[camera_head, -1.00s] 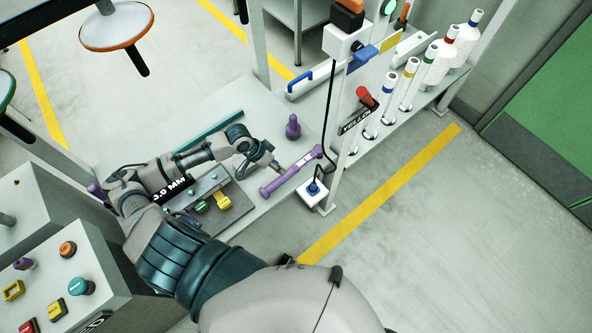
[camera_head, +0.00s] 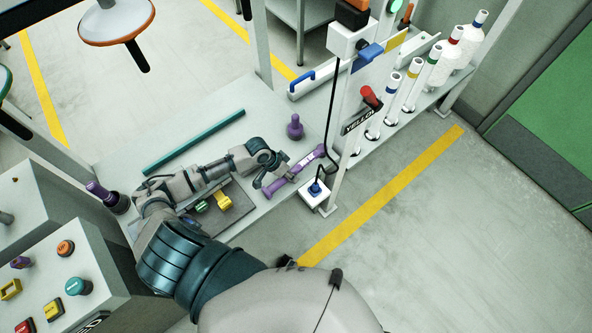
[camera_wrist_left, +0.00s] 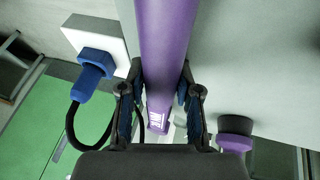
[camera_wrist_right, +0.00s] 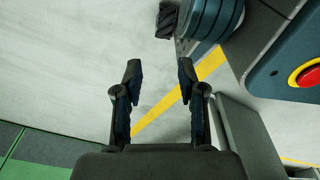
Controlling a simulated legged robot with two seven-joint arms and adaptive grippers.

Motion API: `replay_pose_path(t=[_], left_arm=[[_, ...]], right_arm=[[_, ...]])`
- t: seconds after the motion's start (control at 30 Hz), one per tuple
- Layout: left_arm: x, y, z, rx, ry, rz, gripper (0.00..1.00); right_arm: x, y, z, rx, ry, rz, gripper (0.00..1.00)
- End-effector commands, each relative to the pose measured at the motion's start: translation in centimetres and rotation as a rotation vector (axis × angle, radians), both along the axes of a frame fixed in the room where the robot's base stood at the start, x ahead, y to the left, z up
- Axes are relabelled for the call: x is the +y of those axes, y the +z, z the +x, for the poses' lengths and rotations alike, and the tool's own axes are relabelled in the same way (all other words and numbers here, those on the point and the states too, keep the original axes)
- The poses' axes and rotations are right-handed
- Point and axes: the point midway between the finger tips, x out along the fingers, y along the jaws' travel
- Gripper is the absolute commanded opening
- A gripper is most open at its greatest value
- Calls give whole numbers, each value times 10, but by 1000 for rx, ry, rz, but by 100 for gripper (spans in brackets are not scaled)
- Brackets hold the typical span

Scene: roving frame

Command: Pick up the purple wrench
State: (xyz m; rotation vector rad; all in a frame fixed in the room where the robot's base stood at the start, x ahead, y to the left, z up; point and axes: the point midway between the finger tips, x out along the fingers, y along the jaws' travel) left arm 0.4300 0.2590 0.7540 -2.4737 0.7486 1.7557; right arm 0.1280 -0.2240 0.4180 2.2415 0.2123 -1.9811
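The purple wrench (camera_head: 297,171) lies slantwise on the grey bench top (camera_head: 215,100), near its front edge. Its shaft also fills the upper middle of the left wrist view (camera_wrist_left: 167,40). My left gripper (camera_head: 263,182) is low at the wrench's near left end. In the left wrist view its two fingers (camera_wrist_left: 160,85) are apart, one on each side of the purple shaft; firm contact is not clear. My right gripper (camera_wrist_right: 160,72) is open and empty over the floor, away from the bench.
A purple knob (camera_head: 295,127) stands behind the wrench. A white box with a blue plug (camera_head: 315,188) and black cable sits by its right end, near a post. A teal bar (camera_head: 194,142) lies at the back. Several bottles (camera_head: 411,84) stand to the right.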

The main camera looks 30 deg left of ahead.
Motion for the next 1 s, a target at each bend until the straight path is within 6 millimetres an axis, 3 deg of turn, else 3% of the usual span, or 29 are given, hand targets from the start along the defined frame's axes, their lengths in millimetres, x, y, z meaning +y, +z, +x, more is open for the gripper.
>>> replay_pose_path(t=[0.03,0.1,0.57,0.87,1.0], left_arm=[[0,0,0,1,-1,0,13],[0,0,0,1,0,0,0],[0,4,1,-2,0,1,0],[0,38,1,-4,-1,-1,0],[-18,40,-21,1,-5,-3,0]], right_arm=[[0,0,0,1,0,0,40],[0,0,0,0,0,0,40],[1,0,0,-4,0,2,40],[0,-3,-11,2,-1,3,40],[0,-7,-19,8,1,3,40]])
